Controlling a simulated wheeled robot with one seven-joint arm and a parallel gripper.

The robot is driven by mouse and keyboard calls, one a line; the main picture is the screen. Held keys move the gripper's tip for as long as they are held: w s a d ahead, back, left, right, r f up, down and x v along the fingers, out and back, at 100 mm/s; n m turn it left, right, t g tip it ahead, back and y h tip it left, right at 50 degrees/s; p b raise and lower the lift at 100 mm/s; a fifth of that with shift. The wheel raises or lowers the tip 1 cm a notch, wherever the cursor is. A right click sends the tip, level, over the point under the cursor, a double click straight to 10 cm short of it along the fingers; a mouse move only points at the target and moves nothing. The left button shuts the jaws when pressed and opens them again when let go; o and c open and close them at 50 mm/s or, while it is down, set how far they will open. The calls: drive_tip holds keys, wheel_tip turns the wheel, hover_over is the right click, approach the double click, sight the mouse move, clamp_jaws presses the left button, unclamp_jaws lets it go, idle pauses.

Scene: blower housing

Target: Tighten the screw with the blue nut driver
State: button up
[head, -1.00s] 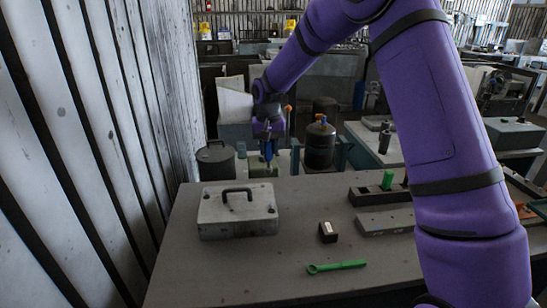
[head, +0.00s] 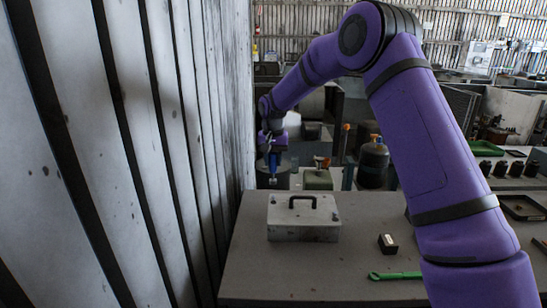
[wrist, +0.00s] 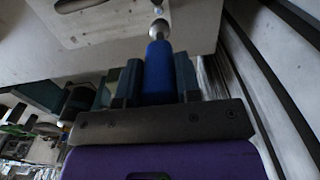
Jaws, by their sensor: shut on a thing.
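My gripper (wrist: 158,80) is shut on the blue handle of the nut driver (wrist: 159,68), between its two dark fingers. The driver's pale metal shank and tip point away from the gripper toward a beige panel (wrist: 200,30). A small round end shows beyond the tip at the top edge; I cannot tell whether it is the screw, or whether the driver touches it. In the head view my gripper (head: 272,160) hangs at the far end of the arm, beyond the table, with the blue driver (head: 273,172) pointing down. The blower housing is not clear there.
A grey table (head: 250,270) holds a metal case (head: 303,220) with a black handle, a small black block (head: 388,244) and a green wrench (head: 396,275). A slatted wall (head: 130,150) stands close on the left. A dark gas cylinder (head: 373,163) stands behind the table.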

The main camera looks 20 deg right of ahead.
sight(274, 172)
drive_tip(key=shift+d+f, duration=0.1)
drive_tip(key=shift+f, duration=2)
drive_tip(key=shift+f, duration=0.3)
drive_tip(key=n, duration=1.8)
drive_tip(key=shift+f, duration=0.2)
drive_tip(key=shift+f, duration=0.2)
